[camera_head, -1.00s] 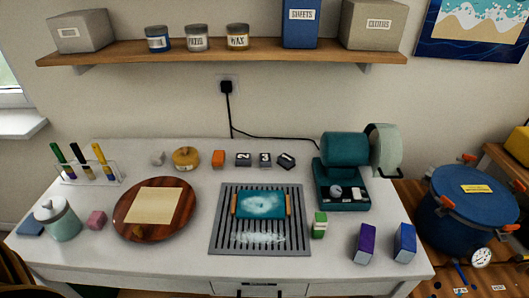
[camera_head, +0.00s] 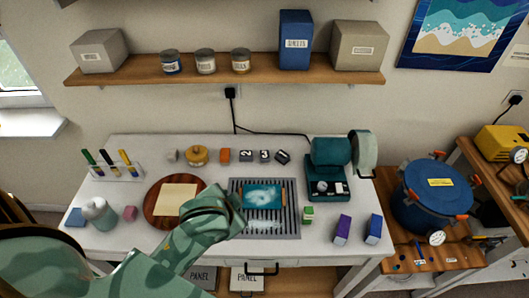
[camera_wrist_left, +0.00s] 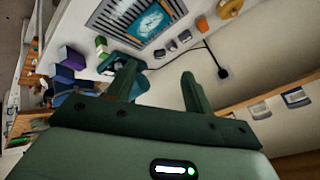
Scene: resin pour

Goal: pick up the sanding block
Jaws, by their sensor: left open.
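No label marks a sanding block, so I cannot tell for sure which block it is. A small orange block (camera_head: 225,155) lies at the back of the white table, left of several dark numbered blocks (camera_head: 246,156). The orange block also shows in the left wrist view (camera_wrist_left: 185,34). A green and white block (camera_head: 308,214) stands right of the slotted grey tray (camera_head: 285,233). A pink block (camera_head: 130,213) is at the left. My left gripper (camera_head: 238,203) is above the tray's left edge; in the wrist view its fingers (camera_wrist_left: 158,75) are apart and empty. My right gripper is out of view.
A round wooden board (camera_head: 153,212) with a tan sheet lies left of the tray. A teal machine (camera_head: 330,178) stands back right, with purple (camera_head: 342,229) and blue (camera_head: 374,229) boxes in front. A shelf (camera_head: 250,74) hangs above the table. A blue pot (camera_head: 425,200) stands at right.

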